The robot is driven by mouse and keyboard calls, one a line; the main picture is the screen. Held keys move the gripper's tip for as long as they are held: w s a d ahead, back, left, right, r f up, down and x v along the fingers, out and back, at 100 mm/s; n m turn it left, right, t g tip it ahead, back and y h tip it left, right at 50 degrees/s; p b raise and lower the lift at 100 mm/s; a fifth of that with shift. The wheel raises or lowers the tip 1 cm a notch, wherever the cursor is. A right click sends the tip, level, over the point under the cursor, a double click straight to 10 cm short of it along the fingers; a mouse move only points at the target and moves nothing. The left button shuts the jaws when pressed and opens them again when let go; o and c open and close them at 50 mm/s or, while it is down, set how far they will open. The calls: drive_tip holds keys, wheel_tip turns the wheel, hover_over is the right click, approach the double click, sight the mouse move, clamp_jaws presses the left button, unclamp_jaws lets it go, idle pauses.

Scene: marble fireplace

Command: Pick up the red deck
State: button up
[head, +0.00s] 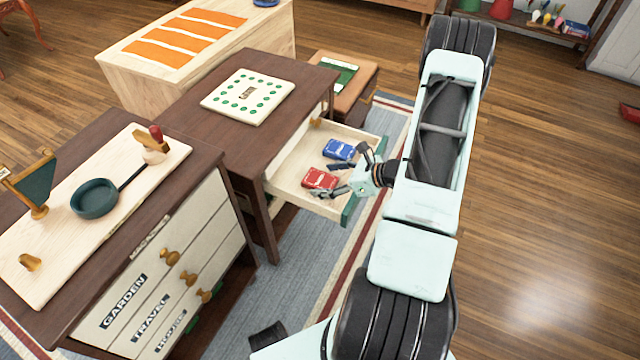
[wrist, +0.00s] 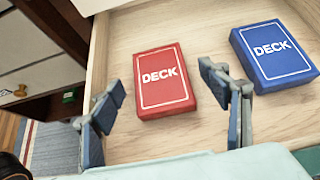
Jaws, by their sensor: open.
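The red deck (head: 320,179) lies flat in the open drawer (head: 290,189) of the dark wooden table. In the wrist view the red deck (wrist: 165,80) shows its white "DECK" label and lies just ahead of my gripper, between the lines of its two fingers. A blue deck (head: 339,150) lies beside it, and it also shows in the wrist view (wrist: 272,55), to the right. My gripper (head: 338,178) is over the drawer's front part, open and empty. In the wrist view its fingertips (wrist: 160,78) are spread wide, apart from the red deck.
The drawer's green front (head: 350,208) and light side walls surround the decks. A game board (head: 247,97) lies on the table above. A cabinet with labelled drawers (head: 165,290) stands at left. The drawer floor around the decks is bare.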

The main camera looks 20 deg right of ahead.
drive_tip(key=shift+w+a+f, duration=0.25)
drive_tip(key=shift+w+f, duration=0.05)
drive_tip(key=shift+w, duration=0.05)
drive_tip(key=c, duration=1.3)
drive_tip(key=shift+c, duration=0.2)
drive_tip(key=shift+r, duration=0.15)
